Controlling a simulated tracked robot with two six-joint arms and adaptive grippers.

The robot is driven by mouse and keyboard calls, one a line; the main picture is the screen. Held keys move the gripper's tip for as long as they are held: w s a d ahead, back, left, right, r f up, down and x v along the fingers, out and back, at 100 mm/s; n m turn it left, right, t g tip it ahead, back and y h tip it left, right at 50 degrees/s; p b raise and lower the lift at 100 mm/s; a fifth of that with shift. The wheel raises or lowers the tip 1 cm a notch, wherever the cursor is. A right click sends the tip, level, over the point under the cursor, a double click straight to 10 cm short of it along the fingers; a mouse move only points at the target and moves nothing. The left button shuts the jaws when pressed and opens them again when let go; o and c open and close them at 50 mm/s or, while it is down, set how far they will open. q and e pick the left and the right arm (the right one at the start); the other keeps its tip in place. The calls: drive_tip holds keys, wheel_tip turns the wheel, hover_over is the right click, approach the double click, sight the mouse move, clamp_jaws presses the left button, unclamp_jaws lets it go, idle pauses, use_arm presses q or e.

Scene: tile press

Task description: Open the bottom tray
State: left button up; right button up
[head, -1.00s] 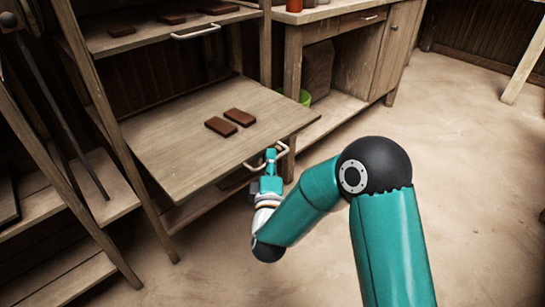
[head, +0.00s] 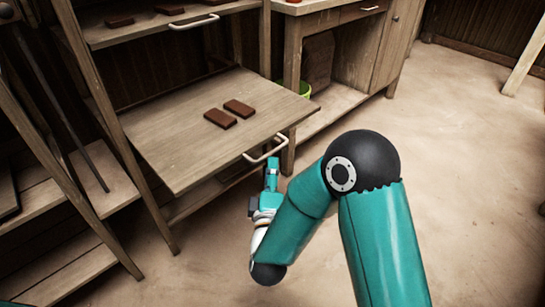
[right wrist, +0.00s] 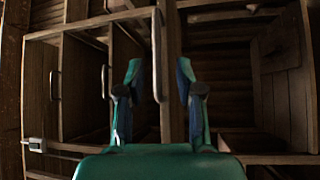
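The bottom tray (head: 180,152) is a wooden board that sticks well out of the rack, with two brown tiles (head: 220,118) lying on it. Its pale bar handle (head: 265,151) is on the front edge; it also shows in the right wrist view, where the handle (right wrist: 157,55) appears as an upright bar. My right gripper (head: 272,165) is just below and in front of this handle, apart from it. In the right wrist view its two fingers (right wrist: 158,76) are spread, with the handle seen beyond the gap between them. My left gripper is out of view.
An upper tray (head: 150,28) with brown tiles and its own handle (head: 194,22) is above. A wooden workbench (head: 340,97) with a green bucket (head: 305,88) stands to the right. Side shelves (head: 40,190) are at the left. The floor (head: 450,180) at right is clear.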

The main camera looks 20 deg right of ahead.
sight(272, 152)
drive_tip(key=v, duration=0.5)
drive_tip(key=shift+s+a+f, duration=0.1)
drive_tip(key=shift+s, duration=0.2)
drive_tip(key=shift+w, duration=0.15)
drive_tip(key=x, duration=1.1)
drive_tip(key=shift+w+r, duration=0.25)
